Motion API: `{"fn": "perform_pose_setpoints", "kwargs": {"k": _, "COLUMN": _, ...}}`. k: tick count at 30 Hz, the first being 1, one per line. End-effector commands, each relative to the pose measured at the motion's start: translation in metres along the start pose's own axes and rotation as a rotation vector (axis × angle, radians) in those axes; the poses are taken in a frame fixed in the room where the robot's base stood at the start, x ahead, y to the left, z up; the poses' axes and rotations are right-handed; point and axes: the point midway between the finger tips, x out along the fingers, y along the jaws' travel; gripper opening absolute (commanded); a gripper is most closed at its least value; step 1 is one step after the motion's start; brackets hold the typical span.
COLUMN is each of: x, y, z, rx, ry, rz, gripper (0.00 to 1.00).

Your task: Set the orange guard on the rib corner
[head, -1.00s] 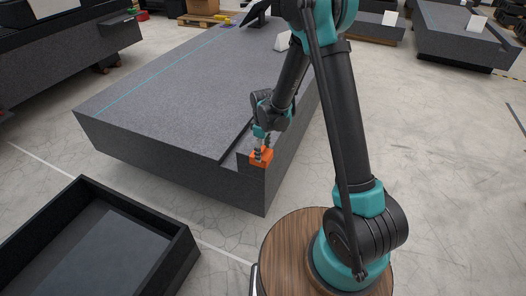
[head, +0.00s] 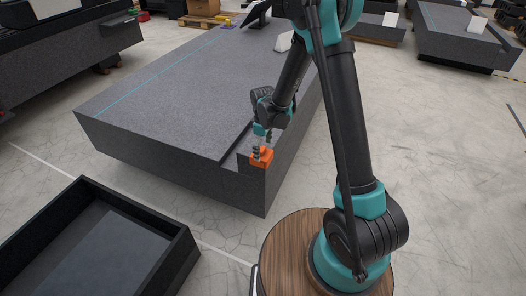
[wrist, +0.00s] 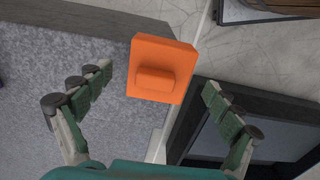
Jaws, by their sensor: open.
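The orange guard (head: 262,158) sits at the near end of the raised rib (head: 286,128), on the corner of the granite bed (head: 160,90). In the wrist view the orange guard (wrist: 162,70) shows its flat top with a raised block in the middle. My gripper (head: 266,140) is just above the guard in the head view. In the wrist view my gripper (wrist: 157,90) has its fingers spread wide, one on each side of the guard and apart from it. The underside of the guard is hidden, so its exact fit on the corner cannot be seen.
A black open tray (head: 190,240) stands on the floor at the front left; it also shows in the wrist view (wrist: 200,105). Other granite beds (head: 455,35) stand at the back right. A pallet (head: 200,18) lies behind. Floor to the right is clear.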

Motion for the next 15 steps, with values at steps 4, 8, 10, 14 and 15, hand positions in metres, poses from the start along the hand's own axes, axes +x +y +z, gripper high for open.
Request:
{"fn": "perform_pose_setpoints", "kwargs": {"k": 4, "x": -0.025, "y": -0.001, "z": 0.001, "rx": 0.0, "ry": 0.0, "rz": 0.0, "gripper": 0.92}}
{"fn": "perform_pose_setpoints", "kwargs": {"k": 8, "x": -0.05, "y": -0.001, "z": 0.001, "rx": 0.0, "ry": 0.0, "rz": 0.0, "gripper": 0.92}}
{"fn": "perform_pose_setpoints", "kwargs": {"k": 10, "x": -0.064, "y": 0.0, "z": 0.001, "rx": 0.0, "ry": 0.0, "rz": 0.0, "gripper": 0.92}}
{"fn": "perform_pose_setpoints", "kwargs": {"k": 14, "x": -0.084, "y": 0.0, "z": 0.0, "rx": 0.0, "ry": 0.0, "rz": 0.0, "gripper": 0.92}}
{"fn": "perform_pose_setpoints", "kwargs": {"k": 15, "x": -0.089, "y": 0.0, "z": 0.0, "rx": 0.0, "ry": 0.0, "rz": 0.0, "gripper": 0.92}}
